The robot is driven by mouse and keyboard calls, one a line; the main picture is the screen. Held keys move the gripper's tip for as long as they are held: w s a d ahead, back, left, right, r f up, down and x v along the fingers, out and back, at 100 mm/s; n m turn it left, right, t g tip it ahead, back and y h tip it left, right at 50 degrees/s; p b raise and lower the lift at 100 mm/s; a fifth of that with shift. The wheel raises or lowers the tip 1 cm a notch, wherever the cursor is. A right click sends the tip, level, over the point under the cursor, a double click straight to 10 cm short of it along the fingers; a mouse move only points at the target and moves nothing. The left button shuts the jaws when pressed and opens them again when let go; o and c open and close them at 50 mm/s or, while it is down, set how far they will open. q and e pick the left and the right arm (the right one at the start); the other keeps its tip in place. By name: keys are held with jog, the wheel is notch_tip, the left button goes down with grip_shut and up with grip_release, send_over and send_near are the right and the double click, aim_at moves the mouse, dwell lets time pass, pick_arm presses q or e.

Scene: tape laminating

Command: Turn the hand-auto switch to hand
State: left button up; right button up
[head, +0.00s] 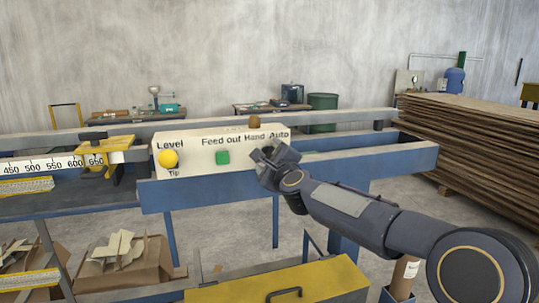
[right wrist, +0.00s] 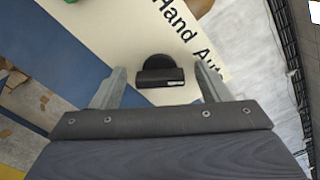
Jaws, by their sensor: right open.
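The cream control panel (head: 196,155) is mounted on the blue machine frame, with the labels Level, Tip, Feed out, Hand and Auto. The black hand-auto switch (right wrist: 160,73) shows in the right wrist view, below the Hand and Auto lettering. My right gripper (head: 276,156) is in front of the panel's right end and hides the switch in the head view. In the right wrist view the right gripper (right wrist: 162,90) is open, with one finger on each side of the switch. I cannot tell whether the fingers touch it. My left gripper is not in view.
A yellow knob (head: 168,158) and a green button (head: 222,157) sit on the panel left of my gripper. A blue rail (head: 190,190) runs below the panel. A yellow box (head: 285,283) is at the front, and stacked boards (head: 475,140) stand at right.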

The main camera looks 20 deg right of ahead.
jog(key=shift+w, duration=0.1)
jog(key=c, duration=1)
jog(key=shift+o, duration=0.2)
jog(key=n+p, duration=0.1)
jog(key=n, duration=0.5)
jog(key=shift+a+f+n, duration=0.1)
jog(key=shift+f+n, duration=0.05)
jog(key=shift+n, duration=0.25)
jog(key=n+p, duration=0.1)
jog(key=n, duration=0.3)
jog(key=shift+f, duration=0.1)
jog(key=shift+f+n+p, duration=0.1)
jog(key=shift+n+p, duration=0.25)
jog(key=shift+n, duration=1.25)
